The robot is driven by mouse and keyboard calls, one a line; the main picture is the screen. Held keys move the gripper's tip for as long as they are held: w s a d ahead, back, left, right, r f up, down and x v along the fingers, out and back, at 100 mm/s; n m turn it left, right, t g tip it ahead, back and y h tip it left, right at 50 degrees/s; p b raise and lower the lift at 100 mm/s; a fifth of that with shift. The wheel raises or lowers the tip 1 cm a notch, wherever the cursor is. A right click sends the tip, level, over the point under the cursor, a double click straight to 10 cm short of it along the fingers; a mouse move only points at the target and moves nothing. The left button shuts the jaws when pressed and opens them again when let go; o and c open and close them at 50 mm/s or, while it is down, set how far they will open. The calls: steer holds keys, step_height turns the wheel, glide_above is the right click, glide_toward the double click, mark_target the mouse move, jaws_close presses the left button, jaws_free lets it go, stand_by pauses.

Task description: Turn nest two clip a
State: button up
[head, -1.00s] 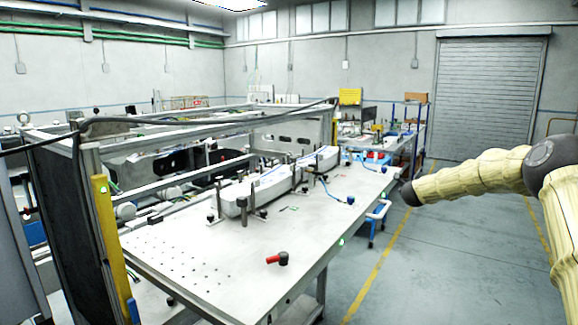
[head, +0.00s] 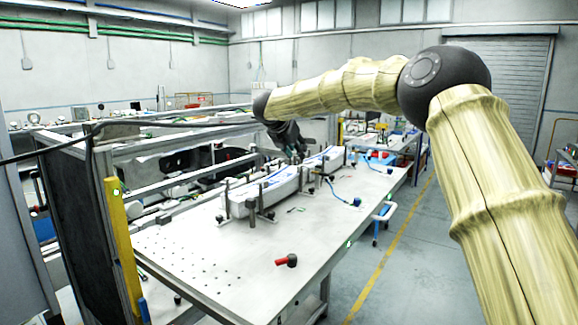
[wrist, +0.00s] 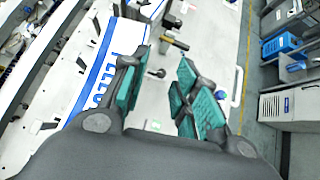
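My gripper (wrist: 158,92) is open and empty in the wrist view, its teal-padded fingers apart above the worktable. Between and beyond the fingers are dark clamp-like clips (wrist: 157,73) on the table. A white part with a blue lettered strip (wrist: 97,75) lies left of the fingers. In the head view my gripper (head: 297,150) hangs over the far part of the table, above the white housings held in nests. The near housing (head: 262,192) and the far housing (head: 325,158) have dark posts and clips around them. I cannot tell which clip is clip a.
The worktable (head: 200,240) has a bare, hole-dotted near end. A red-handled piece (head: 286,261) lies near its front edge. A yellow post (head: 122,240) and metal frame rails stand at the left and back. Open floor (head: 420,270) lies to the right.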

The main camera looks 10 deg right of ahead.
mark_target(298, 167)
steer(key=w+f+p, duration=0.1)
steer(key=f, duration=0.1)
steer(key=w+d+f+p, duration=0.1)
steer(key=w+f+p, duration=0.1)
steer(key=f, duration=0.1)
steer(key=w+f+p, duration=0.1)
steer(key=f, duration=0.1)
steer(key=shift+w+d+f, duration=0.2)
steer(key=shift+w+d, duration=0.2)
stand_by(0.3)
jaws_close()
